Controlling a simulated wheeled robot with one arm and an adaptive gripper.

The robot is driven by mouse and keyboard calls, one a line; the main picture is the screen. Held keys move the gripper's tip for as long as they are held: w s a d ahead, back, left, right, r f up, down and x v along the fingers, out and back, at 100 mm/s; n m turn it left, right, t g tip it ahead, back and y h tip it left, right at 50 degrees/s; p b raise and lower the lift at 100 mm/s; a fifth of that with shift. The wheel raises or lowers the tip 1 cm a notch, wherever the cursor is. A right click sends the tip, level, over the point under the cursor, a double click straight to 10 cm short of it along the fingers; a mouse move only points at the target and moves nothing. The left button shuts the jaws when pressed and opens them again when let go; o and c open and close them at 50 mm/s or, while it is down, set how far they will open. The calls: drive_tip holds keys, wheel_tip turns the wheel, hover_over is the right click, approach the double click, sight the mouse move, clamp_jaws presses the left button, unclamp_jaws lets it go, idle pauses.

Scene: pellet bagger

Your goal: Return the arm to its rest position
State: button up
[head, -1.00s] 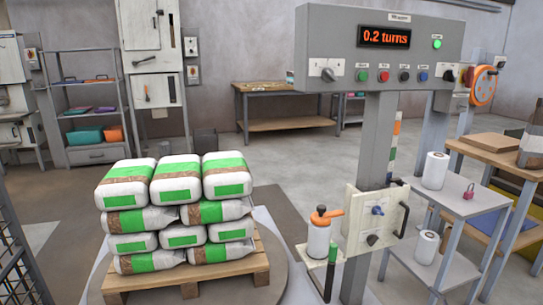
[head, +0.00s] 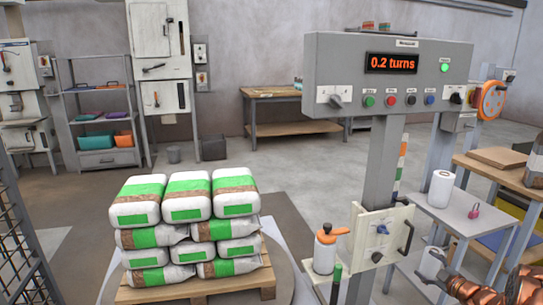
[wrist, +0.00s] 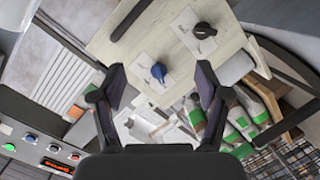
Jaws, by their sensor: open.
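My gripper (wrist: 160,84) shows in the wrist view with its two dark fingers spread apart and nothing between them. Past the fingers is the pale carriage plate (wrist: 150,55) with a blue knob (wrist: 158,71) and a black knob (wrist: 204,30). The fingers appear apart from these knobs, though the exact distance is hard to judge. In the head view, copper-coloured links of my arm show at the lower right corner. The gripper itself is not visible there. The same plate (head: 370,250) is on the grey mast (head: 384,170).
The control box (head: 340,65) on the mast reads "0.2 turns" with a green lamp lit. Stacked bags (head: 188,195) sit on a wooden pallet (head: 200,292) left of the mast. A grey side table (head: 460,212) with paper rolls stands at right. Floor behind the pallet is open.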

drive_tip(key=s+a+r+m+g+h+p, duration=0.1)
drive_tip(key=r+m+g+h+p, duration=0.15)
drive_tip(key=r, duration=0.45)
drive_tip(key=s+a+r+m+g+h+p, duration=0.1)
drive_tip(key=a+r+h+p, duration=0.1)
drive_tip(key=r+p, duration=0.35)
drive_tip(key=s+a+r+m+g+h+p, duration=0.1)
drive_tip(key=r+m+g+h+p, duration=0.1)
drive_tip(key=r, duration=0.7)
drive_tip(key=s+a+r+m+g+p, duration=0.25)
drive_tip(key=s+a+r+p, duration=0.2)
drive_tip(key=s+r, duration=0.25)
drive_tip(key=s+a+r+m+g+y+p, duration=0.1)
drive_tip(key=s+a+r+g+p, duration=0.2)
drive_tip(key=s+a, duration=0.6)
drive_tip(key=s+a+r+m+g+y+p, duration=0.1)
drive_tip(key=s+a+r+g+p, duration=0.2)
drive_tip(key=s+a, duration=0.7)
drive_tip(key=s+a+r+m+g+y+p, duration=0.1)
drive_tip(key=s+a+r+p, duration=0.5)
drive_tip(key=s, duration=1.4)
drive_tip(key=a+r+g+y, duration=0.1)
drive_tip(key=a+r+g, duration=0.1)
drive_tip(key=a, duration=0.2)
drive_tip(key=shift+s+a+m, duration=0.15)
drive_tip(key=shift+m, duration=0.25)
